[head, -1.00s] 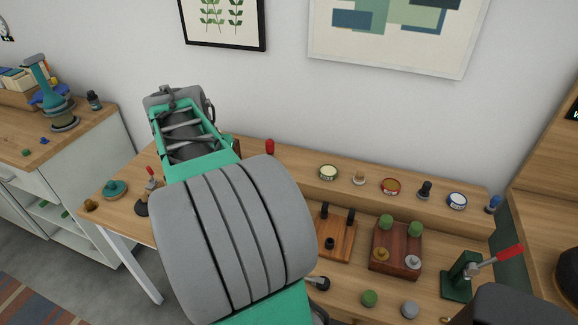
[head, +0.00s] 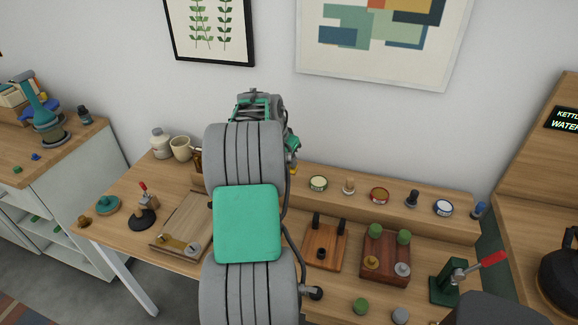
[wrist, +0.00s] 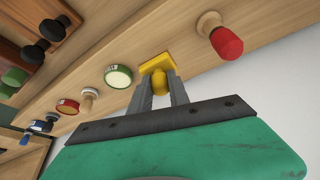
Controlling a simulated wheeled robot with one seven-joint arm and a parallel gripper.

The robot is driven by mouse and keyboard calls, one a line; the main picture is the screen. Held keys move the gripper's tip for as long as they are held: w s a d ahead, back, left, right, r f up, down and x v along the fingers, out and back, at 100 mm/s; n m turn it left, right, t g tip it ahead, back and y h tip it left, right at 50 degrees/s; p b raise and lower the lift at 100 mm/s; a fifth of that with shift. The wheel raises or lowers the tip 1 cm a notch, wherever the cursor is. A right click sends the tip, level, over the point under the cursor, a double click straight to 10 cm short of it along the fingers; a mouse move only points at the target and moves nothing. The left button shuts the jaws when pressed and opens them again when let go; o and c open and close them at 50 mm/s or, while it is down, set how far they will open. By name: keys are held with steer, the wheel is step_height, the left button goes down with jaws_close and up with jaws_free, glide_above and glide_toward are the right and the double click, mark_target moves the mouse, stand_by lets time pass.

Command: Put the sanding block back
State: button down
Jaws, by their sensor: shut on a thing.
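My gripper (wrist: 160,92) is shut on a small yellow piece, apparently the sanding block (wrist: 158,66), with a rounded grip between the fingers and a flat square plate beyond them. The plate is at the raised wooden ledge; I cannot tell whether it touches. In the head view, a bit of the yellow block (head: 293,170) shows beside my arm, at the back of the bench left of the row of tins. My arm hides most of the gripper there.
On the ledge (head: 330,199), a cream-lidded tin (head: 318,183) stands near the block, with other tins and knobs to its right. A red-topped wooden knob (wrist: 225,42) is on its other side. A board with black pegs (head: 324,247) and a dark tray (head: 386,257) lie in front.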

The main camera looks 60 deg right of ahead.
mark_target(289, 168)
steer(key=shift+d+f, duration=0.35)
steer(key=shift+d+f+p, duration=0.15)
steer(key=shift+f+p, duration=0.3)
steer(key=shift+f, duration=1.3)
steer(key=shift+f, duration=0.1)
steer(key=c, duration=1.2)
jaws_free()
steer(key=shift+c, duration=0.2)
